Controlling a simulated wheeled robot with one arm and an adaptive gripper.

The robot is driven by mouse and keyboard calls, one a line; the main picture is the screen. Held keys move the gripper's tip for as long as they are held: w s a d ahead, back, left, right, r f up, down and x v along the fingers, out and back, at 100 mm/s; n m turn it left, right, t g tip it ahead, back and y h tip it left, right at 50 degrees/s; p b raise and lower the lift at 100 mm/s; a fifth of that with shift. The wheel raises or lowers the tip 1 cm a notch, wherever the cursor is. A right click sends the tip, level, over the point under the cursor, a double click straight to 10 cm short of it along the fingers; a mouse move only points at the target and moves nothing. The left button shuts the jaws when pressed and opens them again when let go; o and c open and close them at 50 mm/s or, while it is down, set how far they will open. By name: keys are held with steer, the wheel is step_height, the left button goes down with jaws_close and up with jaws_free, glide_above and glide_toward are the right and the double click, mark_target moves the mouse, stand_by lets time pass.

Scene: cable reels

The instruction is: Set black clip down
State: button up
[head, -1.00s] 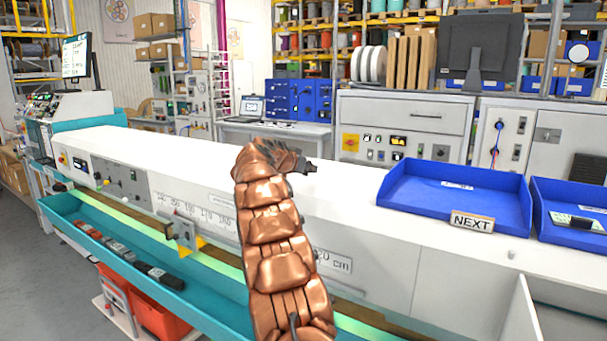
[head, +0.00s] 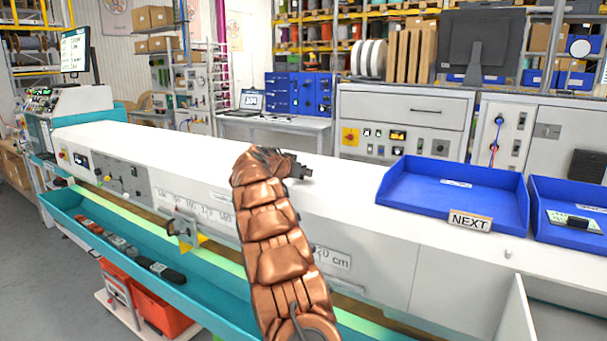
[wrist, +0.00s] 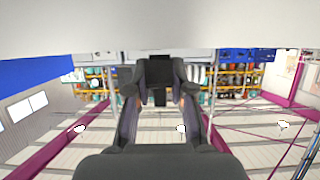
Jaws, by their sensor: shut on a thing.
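My gripper (wrist: 160,100) is shut on the black clip (wrist: 158,75), which sits between the two fingertips in the wrist view. In the head view my gripper (head: 297,168) is at the end of my copper-coloured arm, low over the white bench top (head: 345,190). The clip is too small and dark there to tell from the fingers. In the wrist view the white surface fills the top, close to the clip. I cannot tell whether the clip touches it.
A blue tray (head: 385,185) with a NEXT sign (head: 470,221) stands right of my gripper, with another blue tray (head: 535,205) beyond. A teal trough (head: 60,207) with several small tools runs along the bench front. The bench top left of my arm is clear.

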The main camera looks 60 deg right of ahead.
steer(key=shift+f, duration=0.5)
steer(key=shift+f, duration=0.1)
steer(key=o, duration=0.8)
steer(key=shift+o, duration=0.2)
steer(key=shift+r, duration=0.2)
steer(key=shift+a, duration=0.15)
steer(key=b+v, duration=0.4)
steer(key=v, duration=0.7)
steer(key=shift+a+r, duration=0.2)
steer(key=shift+a, duration=0.1)
